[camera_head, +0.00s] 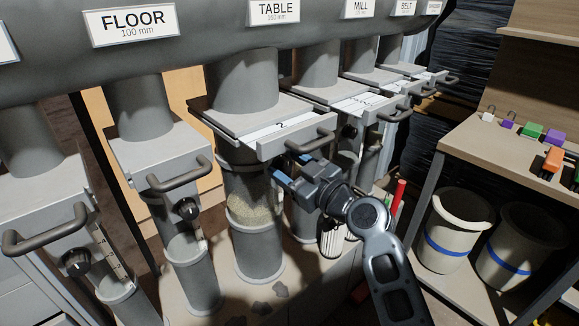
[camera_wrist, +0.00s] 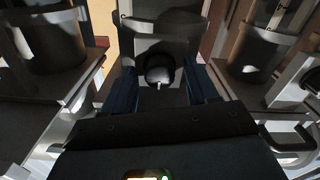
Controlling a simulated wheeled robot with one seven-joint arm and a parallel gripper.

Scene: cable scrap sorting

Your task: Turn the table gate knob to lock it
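The table gate (camera_head: 262,147) is the grey slide box under the TABLE label (camera_head: 273,11), with its scale strip showing and a dark bar handle (camera_head: 297,146) at its front. Its knob is hidden behind my gripper in the head view. In the wrist view a round dark knob (camera_wrist: 159,68) with a small white mark at its lower edge sits between my fingers. My gripper (camera_head: 292,170) is just below the handle, and in the wrist view (camera_wrist: 161,85) its blue fingers are apart, one on each side of the knob, with gaps showing.
The floor gate (camera_head: 160,160) with its handle and knob (camera_head: 186,208) stands to the left. The mill gate (camera_head: 350,105) and its knob (camera_head: 349,131) are close on the right. A clear pipe section (camera_head: 254,205) holds pale granules below the table gate. A wooden bench (camera_head: 490,140) stands far right.

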